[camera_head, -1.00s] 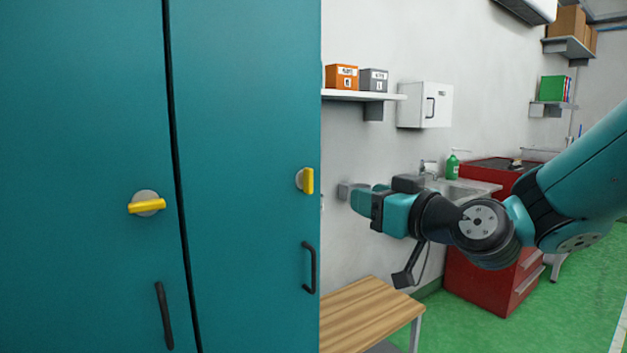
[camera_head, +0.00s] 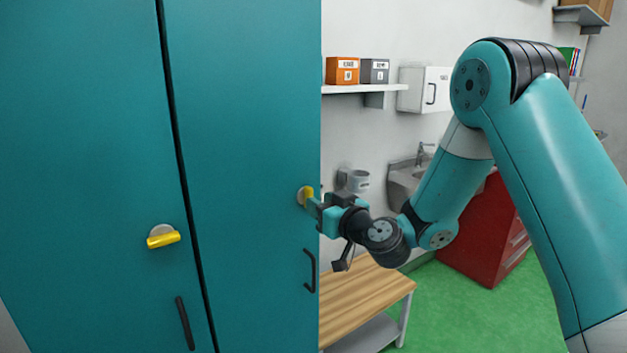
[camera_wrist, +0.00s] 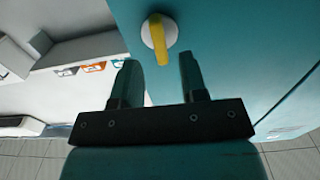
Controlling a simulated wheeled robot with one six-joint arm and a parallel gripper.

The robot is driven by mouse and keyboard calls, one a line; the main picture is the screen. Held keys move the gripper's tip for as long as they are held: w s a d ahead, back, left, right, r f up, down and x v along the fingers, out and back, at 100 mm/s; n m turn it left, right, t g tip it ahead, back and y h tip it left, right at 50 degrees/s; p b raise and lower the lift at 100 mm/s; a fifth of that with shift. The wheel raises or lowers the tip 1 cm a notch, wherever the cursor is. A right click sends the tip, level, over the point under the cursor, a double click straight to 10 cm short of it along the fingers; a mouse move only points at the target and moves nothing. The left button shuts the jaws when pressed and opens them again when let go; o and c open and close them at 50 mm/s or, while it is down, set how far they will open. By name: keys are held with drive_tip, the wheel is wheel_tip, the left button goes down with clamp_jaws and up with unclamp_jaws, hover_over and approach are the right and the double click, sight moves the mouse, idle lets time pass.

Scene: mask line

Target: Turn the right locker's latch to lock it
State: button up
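The right locker's latch (camera_head: 307,195) is a yellow handle on a round pale plate, set upright on the teal right locker door (camera_head: 245,130). The wrist view shows the latch (camera_wrist: 158,42) just beyond my fingertips, its bar pointing toward the gap between them. My gripper (camera_head: 318,209) is by the latch at the door's right edge. In the wrist view my gripper (camera_wrist: 160,75) has its two fingers apart with nothing between them. The left locker's latch (camera_head: 163,238) is yellow and lies roughly horizontal.
A black door handle (camera_head: 310,270) is below the right latch. A wooden bench (camera_head: 365,300) stands at the lower right of the locker. A wall shelf (camera_head: 350,89) with boxes, a sink (camera_head: 410,175) and a red cabinet (camera_head: 490,235) are behind my arm.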

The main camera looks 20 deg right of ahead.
drive_tip(key=shift+p+x, duration=1)
drive_tip(key=shift+x, duration=0.75)
drive_tip(key=shift+c, duration=0.4)
clamp_jaws()
